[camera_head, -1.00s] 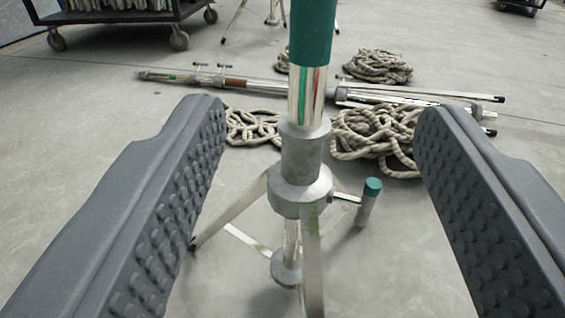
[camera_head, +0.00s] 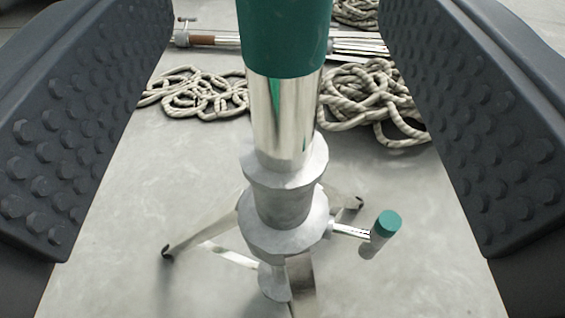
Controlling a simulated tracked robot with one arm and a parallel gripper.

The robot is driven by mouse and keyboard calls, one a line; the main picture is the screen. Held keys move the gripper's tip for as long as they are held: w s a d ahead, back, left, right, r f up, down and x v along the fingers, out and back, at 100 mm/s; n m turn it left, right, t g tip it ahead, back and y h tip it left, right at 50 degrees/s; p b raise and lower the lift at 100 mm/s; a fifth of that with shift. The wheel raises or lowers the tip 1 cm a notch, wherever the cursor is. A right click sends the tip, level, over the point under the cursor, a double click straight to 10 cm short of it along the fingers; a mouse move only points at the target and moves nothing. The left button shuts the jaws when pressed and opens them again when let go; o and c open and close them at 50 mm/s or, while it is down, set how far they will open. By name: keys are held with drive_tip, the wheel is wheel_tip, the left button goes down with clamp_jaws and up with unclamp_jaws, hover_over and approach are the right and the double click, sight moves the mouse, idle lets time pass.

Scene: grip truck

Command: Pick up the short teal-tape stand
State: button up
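The stand (camera_head: 283,120) is upright in the middle of the view, a chrome column with a wide band of teal tape at the top of the picture. Below the tape are grey collars, a side handle with a teal cap (camera_head: 387,223), and splayed metal legs on the floor. Its top is cut off by the frame. My gripper (camera_head: 272,135) is open, with one dark studded pad on each side of the column. Clear gaps show between both pads and the column. The fingers' lower ends show, and their upper parts run out of the frame.
Coiled ropes (camera_head: 368,100) lie on the floor behind the stand, to its right, with another rope pile (camera_head: 200,93) to its left. A metal stand lies flat (camera_head: 212,40) behind them. The grey floor near the legs is clear.

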drive_tip(key=w, duration=0.1)
drive_tip(key=w+b, duration=0.2)
drive_tip(key=w, duration=0.1)
drive_tip(key=shift+d, duration=0.25)
drive_tip(key=shift+w+r, duration=0.1)
drive_tip(key=shift+w, duration=0.5)
clamp_jaws()
